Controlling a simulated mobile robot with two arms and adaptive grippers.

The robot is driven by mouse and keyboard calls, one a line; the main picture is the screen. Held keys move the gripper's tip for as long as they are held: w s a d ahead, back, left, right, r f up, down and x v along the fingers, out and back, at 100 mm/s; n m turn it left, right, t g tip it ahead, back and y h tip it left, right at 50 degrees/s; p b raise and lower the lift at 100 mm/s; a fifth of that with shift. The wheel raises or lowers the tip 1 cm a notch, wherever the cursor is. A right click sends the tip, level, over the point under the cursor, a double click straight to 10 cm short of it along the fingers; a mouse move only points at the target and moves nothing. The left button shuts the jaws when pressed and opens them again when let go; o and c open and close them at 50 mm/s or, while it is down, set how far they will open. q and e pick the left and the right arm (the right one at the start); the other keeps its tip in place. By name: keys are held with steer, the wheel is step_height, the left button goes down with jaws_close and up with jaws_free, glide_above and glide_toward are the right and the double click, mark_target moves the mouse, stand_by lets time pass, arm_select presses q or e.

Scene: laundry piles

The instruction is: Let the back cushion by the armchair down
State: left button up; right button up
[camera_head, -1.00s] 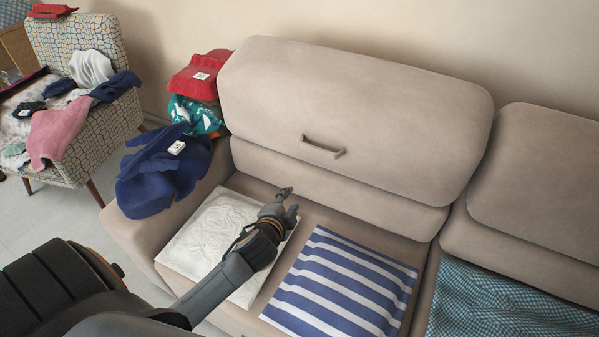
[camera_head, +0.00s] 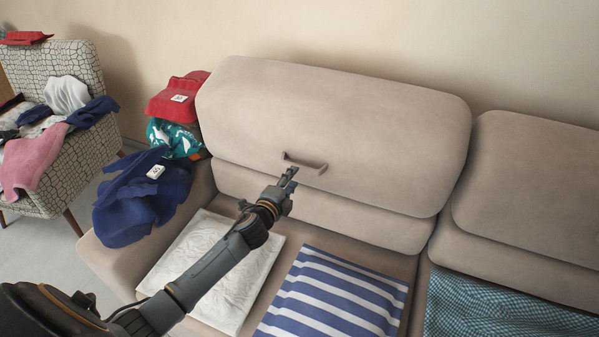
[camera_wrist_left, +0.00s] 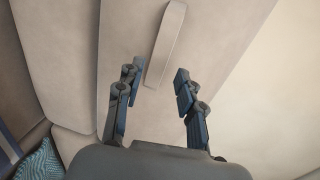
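The beige back cushion (camera_head: 360,120) by the armchair stands upright against the wall on the left part of the sofa. Its small bar handle (camera_head: 306,163) is on the front face, low and left of the middle. My left gripper (camera_head: 284,178) is just in front of the handle. In the left wrist view the handle (camera_wrist_left: 166,45) lies ahead of the gap between the two fingers of my left gripper (camera_wrist_left: 157,82). The fingers are spread and nothing is between their lower parts. I cannot tell whether the tips flank the handle's near end. My right gripper is not in view.
A white folded cloth (camera_head: 215,262) and a striped blue cloth (camera_head: 335,295) lie on the seat. A teal checked cloth (camera_head: 500,310) lies to the right. Navy clothing (camera_head: 140,200) covers the left armrest. The patterned armchair (camera_head: 90,160) holds more laundry.

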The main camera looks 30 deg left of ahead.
mark_target(300, 167)
arm_select(q)
steer(key=shift+w+a+f+b, duration=0.15)
steer(key=shift+w+b, duration=0.25)
steer(key=shift+w, duration=0.7)
steer(key=shift+w+f+b, duration=0.2)
steer(key=shift+w+b, duration=0.25)
steer(key=shift+w, duration=0.7)
steer(key=shift+w+a+f+b, duration=0.15)
steer(key=shift+w+b, duration=0.25)
steer(key=shift+w, duration=0.7)
steer(key=shift+d, duration=0.1)
jaws_close()
steer(key=shift+f, duration=0.1)
